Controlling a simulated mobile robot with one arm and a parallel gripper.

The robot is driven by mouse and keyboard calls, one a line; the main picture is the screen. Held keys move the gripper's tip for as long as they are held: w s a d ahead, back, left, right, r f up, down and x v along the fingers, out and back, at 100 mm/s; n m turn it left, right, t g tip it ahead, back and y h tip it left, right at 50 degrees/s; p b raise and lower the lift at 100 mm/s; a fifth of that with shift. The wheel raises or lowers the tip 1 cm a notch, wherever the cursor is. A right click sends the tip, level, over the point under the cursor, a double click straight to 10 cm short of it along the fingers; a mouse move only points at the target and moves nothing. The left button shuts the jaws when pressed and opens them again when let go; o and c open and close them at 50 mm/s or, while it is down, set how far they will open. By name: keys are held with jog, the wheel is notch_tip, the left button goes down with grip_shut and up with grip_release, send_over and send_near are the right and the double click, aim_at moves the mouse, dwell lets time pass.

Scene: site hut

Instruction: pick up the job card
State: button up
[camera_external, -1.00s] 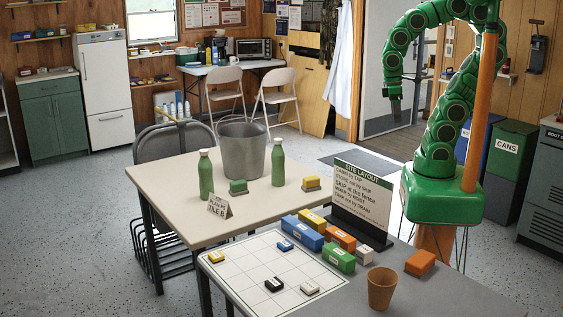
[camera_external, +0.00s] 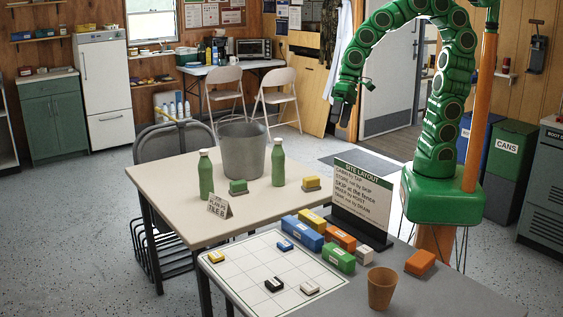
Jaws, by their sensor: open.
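A small white folded card (camera_external: 219,206) with black print ending in "TILE B" stands upright at the front edge of the pale table (camera_external: 165,188); it looks like the job card. A larger "SITE LAYOUT" board (camera_external: 361,205) stands upright at the back of the grey table. My gripper (camera_external: 344,118) hangs from the green arm, high up and to the right of the small card, well apart from it. It is open and empty, though its fingers are small and dark here.
Two green bottles (camera_external: 206,175) (camera_external: 278,162) and a grey bucket (camera_external: 244,150) stand behind the card. A gridded sheet (camera_external: 250,262) with several small blocks lies in front. Larger coloured blocks and an orange cup (camera_external: 382,288) are at right.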

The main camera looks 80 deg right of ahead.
jog(key=w+a+m+t+y, duration=0.35)
jog(key=w+a+m, duration=0.45)
jog(key=w+a, duration=0.8)
jog(key=w+a+f+m+t+h, duration=0.1)
jog(key=w+a+f+m+t, duration=0.15)
jog(key=w+m, duration=0.3)
jog(key=w+a+f+m+t, duration=0.1)
jog(key=w+a+f+m, duration=0.3)
jog(key=w, duration=0.2)
jog(key=m+t+h, duration=0.2)
jog(key=m+h, duration=0.7)
jog(key=m, duration=0.6)
send_near(229, 209)
jog(key=w+a+r, duration=0.2)
jog(key=w+a, duration=0.4)
jog(key=a, duration=0.3)
jog(key=d+f+m+h, duration=0.1)
jog(key=d, duration=0.1)
jog(key=s+d+f+m+h, duration=0.1)
jog(key=d+f+m+h, duration=0.1)
jog(key=s+d+f+m+h, duration=0.1)
jog(key=d+f+m+h, duration=0.1)
jog(key=d, duration=0.1)
jog(key=shift+f, duration=0.25)
jog(key=shift+d+f+t, duration=0.15)
jog(key=shift+d+t, duration=0.15)
jog(key=shift+d, duration=0.15)
jog(key=shift+x, duration=3.8)
jog(key=shift+c, duration=0.4)
